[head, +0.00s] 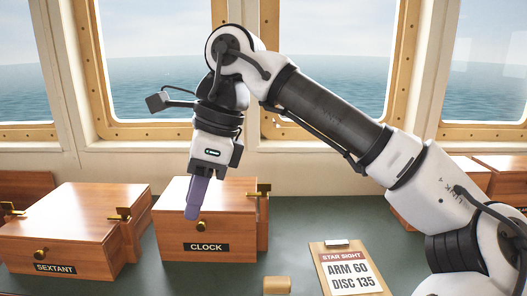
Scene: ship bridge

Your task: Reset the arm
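My arm (330,112) reaches in from the lower right, rises to an elbow-like bend in front of the window and hangs down at its end. My gripper (192,214) points downward, with purple fingers in front of the left part of the wooden box labelled CLOCK (230,228). The fingers overlap in this view, so their opening is hidden. I cannot tell whether they touch the box. No held object is visible.
A wooden box labelled SEXTANT (75,225) stands at left, with a brass knob and latch. A clipboard reading "STAR SIGHT, ARM 60, DISC 135" (345,268) lies on the dark green tabletop (300,222). A small tan block (277,286) sits at the front edge. More boxes (500,172) stand at right.

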